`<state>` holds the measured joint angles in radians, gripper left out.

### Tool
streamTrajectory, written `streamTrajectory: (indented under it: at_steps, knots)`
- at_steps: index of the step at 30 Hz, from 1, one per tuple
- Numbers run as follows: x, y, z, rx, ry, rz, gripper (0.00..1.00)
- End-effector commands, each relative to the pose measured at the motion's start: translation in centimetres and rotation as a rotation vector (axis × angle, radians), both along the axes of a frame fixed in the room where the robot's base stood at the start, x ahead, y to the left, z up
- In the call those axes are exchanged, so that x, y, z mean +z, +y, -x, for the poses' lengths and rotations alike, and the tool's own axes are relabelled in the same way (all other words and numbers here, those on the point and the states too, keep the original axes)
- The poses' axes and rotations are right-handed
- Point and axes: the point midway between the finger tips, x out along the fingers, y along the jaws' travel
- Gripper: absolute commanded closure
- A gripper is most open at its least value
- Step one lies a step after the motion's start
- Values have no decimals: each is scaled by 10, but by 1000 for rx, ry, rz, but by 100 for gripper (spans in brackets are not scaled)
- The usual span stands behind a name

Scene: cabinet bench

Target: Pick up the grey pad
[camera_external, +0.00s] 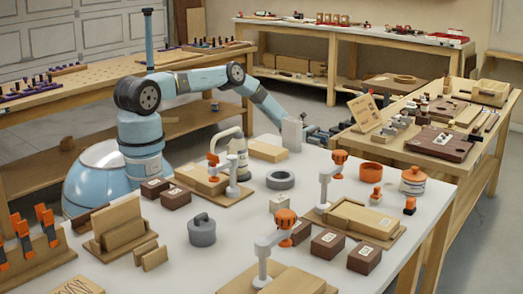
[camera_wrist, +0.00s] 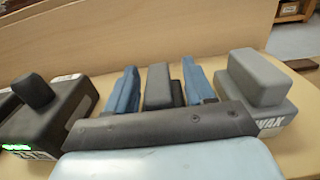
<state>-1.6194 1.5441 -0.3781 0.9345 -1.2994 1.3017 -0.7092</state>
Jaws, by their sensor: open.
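In the wrist view, my gripper (camera_wrist: 160,82) has two blue fingers spread apart, with a dark grey block (camera_wrist: 158,88) showing between them; I cannot tell whether they touch it. To the right is a lighter grey pad-like block (camera_wrist: 258,78) with a smaller block on top and a label ending in "WAX". To the left is a black block (camera_wrist: 50,118) with a knob and a label. My dark gripper bar hides the lower parts. In the external view, my gripper (camera_external: 322,135) reaches to the left edge of the right-hand bench (camera_external: 440,170).
The white table (camera_external: 250,262) holds clamps, wooden blocks, a grey ring (camera_external: 280,180) and an orange-white jar (camera_external: 413,181).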

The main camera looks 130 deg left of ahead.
Motion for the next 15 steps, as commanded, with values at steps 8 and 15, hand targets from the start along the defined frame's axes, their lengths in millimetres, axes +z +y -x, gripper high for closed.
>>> streamTrajectory:
  at_steps: [8, 15]
  knots:
    - [0, 0, -8, 1, 0, 0, 47]
    - [0, 0, -8, 1, 0, 0, 67]
